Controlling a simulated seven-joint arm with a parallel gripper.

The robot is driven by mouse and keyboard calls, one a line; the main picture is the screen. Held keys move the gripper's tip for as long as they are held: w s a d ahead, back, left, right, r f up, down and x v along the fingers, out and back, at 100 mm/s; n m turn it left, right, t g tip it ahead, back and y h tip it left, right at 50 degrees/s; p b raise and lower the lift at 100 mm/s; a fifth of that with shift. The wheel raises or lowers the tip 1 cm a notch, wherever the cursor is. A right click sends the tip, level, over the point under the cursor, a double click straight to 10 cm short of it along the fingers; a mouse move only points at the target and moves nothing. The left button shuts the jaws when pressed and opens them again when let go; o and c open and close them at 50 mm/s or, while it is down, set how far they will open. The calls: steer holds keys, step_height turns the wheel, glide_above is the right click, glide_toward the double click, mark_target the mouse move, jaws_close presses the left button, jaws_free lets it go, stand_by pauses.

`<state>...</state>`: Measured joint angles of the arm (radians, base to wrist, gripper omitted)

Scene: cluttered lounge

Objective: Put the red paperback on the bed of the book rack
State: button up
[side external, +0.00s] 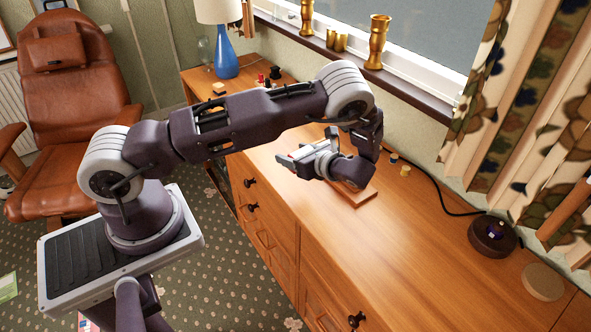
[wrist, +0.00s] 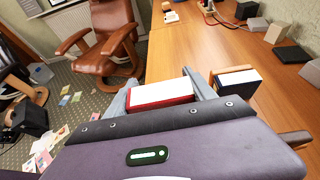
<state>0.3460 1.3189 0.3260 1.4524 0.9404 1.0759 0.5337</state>
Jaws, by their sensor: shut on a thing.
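My gripper (side external: 308,158) is above the wooden dresser top, shut on the red paperback (wrist: 162,93). In the wrist view the book lies between the two grey fingers, its white page edges facing up and its red cover showing along the near side. In the side view only a small part of the book (side external: 285,159) shows at the fingertips. The wooden book rack (side external: 366,194) stands on the dresser beneath and to the right of my gripper, partly hidden by my wrist. In the wrist view the rack (wrist: 231,71) is right of the held book, with a dark-covered book (wrist: 239,83) at it.
A blue lamp (side external: 226,62) and small items stand at the dresser's far end. Small yellow and dark pieces (side external: 404,171) and a black cable lie behind the rack. A dark round object (side external: 493,236) is at the right. The dresser's front right is clear.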

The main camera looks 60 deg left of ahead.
steer(key=d+r+m+t+h, duration=0.2)
steer(key=d+r+m+t, duration=0.65)
steer(key=d+r, duration=0.6)
steer(key=m+t+h, duration=0.1)
steer(key=t+h, duration=0.1)
glide_above(360, 203)
steer(key=s+d, duration=0.1)
steer(key=s, duration=0.2)
step_height(360, 203, down, 11)
steer(key=f, duration=0.7)
steer(key=w+f, duration=0.1)
steer(key=f, duration=0.3)
steer(key=shift+d+f, duration=0.3)
steer(key=shift+d, duration=0.1)
steer(key=shift+f, duration=0.1)
steer(key=o, duration=1.5)
steer(key=shift+c, duration=0.2)
